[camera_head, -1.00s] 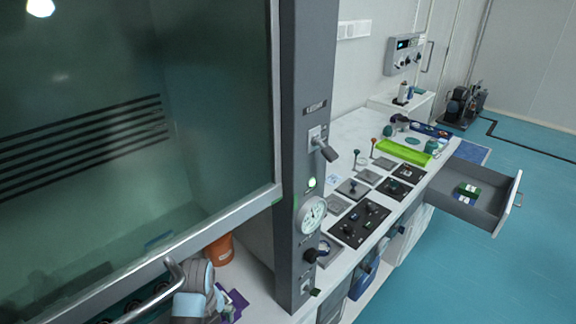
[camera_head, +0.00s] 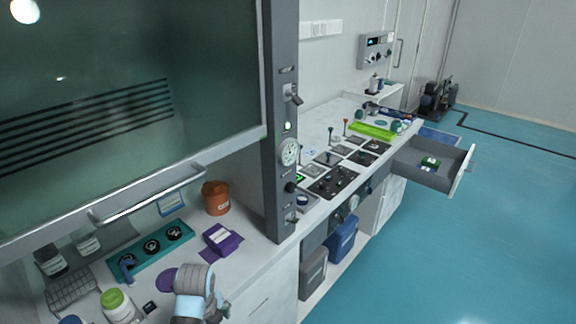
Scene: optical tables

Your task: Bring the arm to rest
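A grey and light-blue link of my own arm (camera_head: 195,290) shows at the bottom, in front of the fume hood's worktop. I cannot tell which arm it belongs to. No gripper fingers show clearly, and nothing is seen held. The fume hood's glass sash (camera_head: 130,110) has a metal bar handle (camera_head: 150,195) along its lower edge. The sash is partly raised, with open space under it. The arm link appears below and apart from the handle.
On the hood worktop are an orange-brown tub (camera_head: 215,198), a purple box (camera_head: 220,241), a teal tray (camera_head: 140,264), a wire rack (camera_head: 72,289) and a green-capped bottle (camera_head: 116,306). A drawer (camera_head: 435,166) stands open at right. The blue floor (camera_head: 470,250) is clear.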

